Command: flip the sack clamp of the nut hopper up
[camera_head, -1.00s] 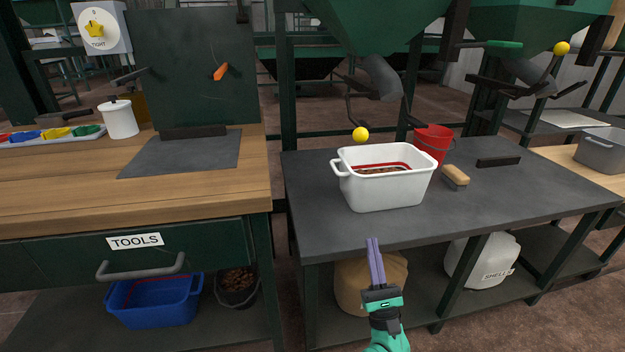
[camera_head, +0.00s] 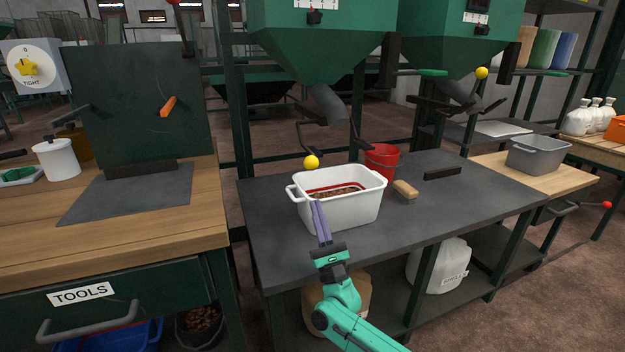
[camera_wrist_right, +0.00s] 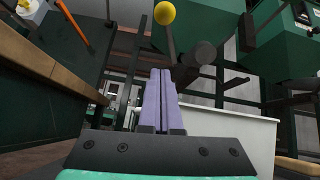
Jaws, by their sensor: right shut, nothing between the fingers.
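A dark green hopper (camera_head: 320,40) with a grey spout (camera_head: 329,104) hangs over the grey bench; its label is too small to read. A dark clamp frame at the spout has a lever ending in a yellow ball (camera_head: 311,162), which hangs low, just above the white tub's rear left rim. My right gripper (camera_head: 316,203) is shut and empty, its purple fingers pointing up in front of the tub's left side, below the ball. In the right wrist view the ball (camera_wrist_right: 165,13) and its rod appear beyond the fingertips (camera_wrist_right: 160,72), apart from them. My left gripper is not in view.
The white tub (camera_head: 345,210) with brown contents stands on the grey bench (camera_head: 420,222). A red bucket (camera_head: 382,162) and a brush (camera_head: 405,189) are beside it. A second hopper (camera_head: 455,40) has its yellow ball (camera_head: 482,72) raised. A wooden workbench (camera_head: 120,220) stands at left.

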